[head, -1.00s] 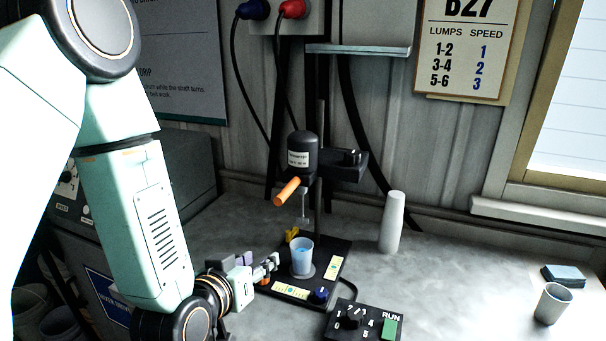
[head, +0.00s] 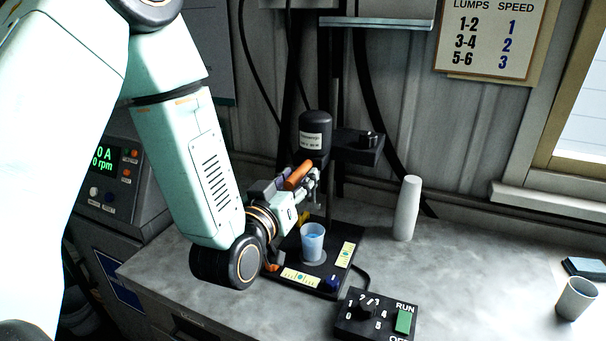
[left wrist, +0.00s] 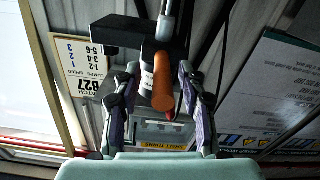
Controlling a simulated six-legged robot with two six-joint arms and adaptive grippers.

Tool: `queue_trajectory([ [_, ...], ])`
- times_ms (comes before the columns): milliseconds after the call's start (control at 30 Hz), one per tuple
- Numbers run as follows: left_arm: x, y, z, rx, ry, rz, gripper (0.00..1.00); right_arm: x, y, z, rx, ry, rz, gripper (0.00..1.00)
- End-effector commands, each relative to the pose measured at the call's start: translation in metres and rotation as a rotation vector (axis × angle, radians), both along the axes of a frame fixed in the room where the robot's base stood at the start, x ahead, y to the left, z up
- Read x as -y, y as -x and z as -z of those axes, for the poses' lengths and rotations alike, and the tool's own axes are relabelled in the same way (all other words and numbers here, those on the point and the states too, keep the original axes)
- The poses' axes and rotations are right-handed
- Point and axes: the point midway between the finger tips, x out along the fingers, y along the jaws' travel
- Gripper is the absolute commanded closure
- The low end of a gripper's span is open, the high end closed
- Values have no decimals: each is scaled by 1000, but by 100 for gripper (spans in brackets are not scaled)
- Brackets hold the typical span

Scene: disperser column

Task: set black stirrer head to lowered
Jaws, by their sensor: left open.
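The black stirrer head (head: 315,133) sits raised on its column above the black base (head: 318,284). Its orange handle (head: 298,175) sticks out toward me at the lower left of the head. A cup with blue liquid (head: 312,243) stands on the base below. My left gripper (head: 312,184) is at the orange handle in the head view. In the left wrist view the handle (left wrist: 163,82) lies between the two open fingers of my left gripper (left wrist: 158,84). I cannot tell whether either finger touches it. My right gripper is not in view.
A control box (head: 376,317) with a dial and green switch lies in front of the base. A white tapered bottle (head: 407,208) stands right of the stand. A cup (head: 576,298) stands at far right. The bench between is clear.

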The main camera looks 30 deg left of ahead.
Motion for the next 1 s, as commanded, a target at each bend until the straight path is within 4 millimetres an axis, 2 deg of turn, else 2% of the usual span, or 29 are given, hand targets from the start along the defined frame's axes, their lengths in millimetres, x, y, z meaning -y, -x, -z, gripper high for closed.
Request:
queue_trajectory([
  [200,-2,-26,-2,0,0,2,59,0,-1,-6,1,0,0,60],
  [567,-3,-33,-2,-1,1,2,59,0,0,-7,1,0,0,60],
  [1000,-3,-33,-2,-1,2,1,95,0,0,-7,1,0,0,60],
])
